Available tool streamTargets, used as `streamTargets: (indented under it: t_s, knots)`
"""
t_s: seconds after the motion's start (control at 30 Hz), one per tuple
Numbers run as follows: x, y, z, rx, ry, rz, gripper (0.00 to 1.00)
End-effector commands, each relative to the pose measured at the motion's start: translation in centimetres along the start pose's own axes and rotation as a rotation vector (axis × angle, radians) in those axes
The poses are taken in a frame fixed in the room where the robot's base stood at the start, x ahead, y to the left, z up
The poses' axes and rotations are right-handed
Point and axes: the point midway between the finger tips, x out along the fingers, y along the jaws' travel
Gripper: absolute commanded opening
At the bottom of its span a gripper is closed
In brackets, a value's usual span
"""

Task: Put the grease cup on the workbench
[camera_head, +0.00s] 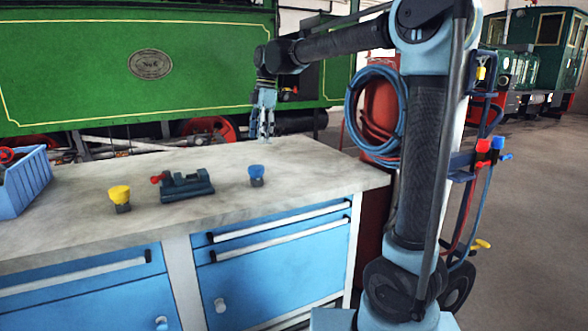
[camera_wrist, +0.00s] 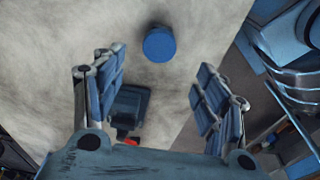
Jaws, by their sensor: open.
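Two small capped cups, either of which could be the grease cup, stand upright on the pale workbench (camera_head: 75,205). One has a blue cap (camera_head: 256,172); the other has a yellow cap (camera_head: 120,194). My gripper (camera_head: 265,136) is open and empty, pointing down above the bench's far part, behind and above the blue-capped cup. In the wrist view, the blue cap (camera_wrist: 159,44) shows from above, ahead of and between the spread fingers (camera_wrist: 161,66), apart from both.
A dark vise-like tool (camera_head: 187,186) with a red knob lies between the cups. A blue bin (camera_head: 25,183) stands at the bench's left end. A green locomotive (camera_head: 150,35) is behind. A small red-tipped thing (camera_head: 289,91) shows near my wrist. Much of the bench is clear.

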Motion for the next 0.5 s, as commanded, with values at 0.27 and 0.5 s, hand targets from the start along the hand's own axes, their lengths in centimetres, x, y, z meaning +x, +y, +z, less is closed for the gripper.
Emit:
streamTargets:
  t_s: [0.27, 0.5]
  knots:
    - [0.0, -1.9, 2.3, 0.096, -0.006, 0.014, 0.66]
    - [0.9, -8.6, 9.2, 0.439, -0.021, 0.065, 0.66]
